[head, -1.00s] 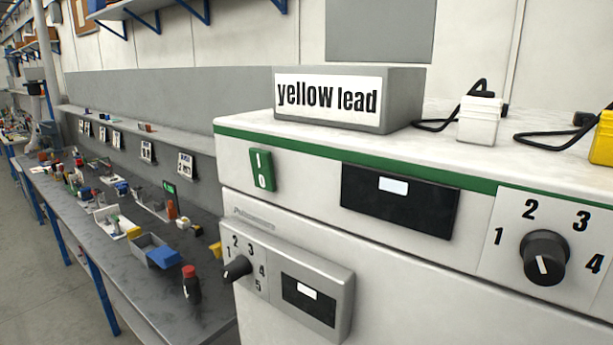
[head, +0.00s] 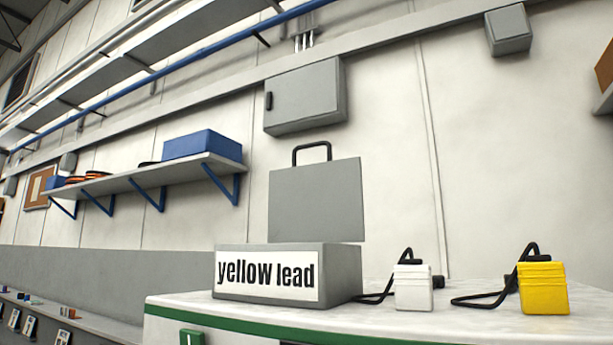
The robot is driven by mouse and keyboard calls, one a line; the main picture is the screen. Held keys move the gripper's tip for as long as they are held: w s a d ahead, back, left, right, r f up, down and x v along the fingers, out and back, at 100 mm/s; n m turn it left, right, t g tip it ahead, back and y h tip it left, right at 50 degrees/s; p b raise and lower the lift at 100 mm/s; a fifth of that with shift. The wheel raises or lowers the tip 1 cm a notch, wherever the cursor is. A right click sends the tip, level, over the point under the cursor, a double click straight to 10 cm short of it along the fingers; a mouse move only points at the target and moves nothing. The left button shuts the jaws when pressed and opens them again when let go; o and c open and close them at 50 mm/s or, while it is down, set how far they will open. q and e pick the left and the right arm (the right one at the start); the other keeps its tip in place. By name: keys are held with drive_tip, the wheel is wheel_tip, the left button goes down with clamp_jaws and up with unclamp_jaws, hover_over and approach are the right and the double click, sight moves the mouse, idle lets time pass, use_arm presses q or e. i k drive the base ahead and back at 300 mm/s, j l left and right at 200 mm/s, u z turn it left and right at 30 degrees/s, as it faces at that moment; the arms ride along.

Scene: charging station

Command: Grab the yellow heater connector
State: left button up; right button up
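The yellow connector (head: 543,288) stands on the white top of the station at the right of the head view. A black cable (head: 485,299) loops from it to the left. A white connector (head: 413,287) of similar shape stands to its left, also with a black cable. A grey box (head: 340,275) with a sign reading "yellow lead" (head: 267,275) sits further left on the same top. Neither of my grippers is in view.
The station top (head: 330,318) has a green front band and bare space before the connectors. A grey panel with a black handle (head: 316,200) rises behind the sign box. A wall shelf (head: 130,182) with a blue box (head: 202,145) is at the left.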

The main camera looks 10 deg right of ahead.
sight(542, 284)
drive_tip(key=z, duration=1.25)
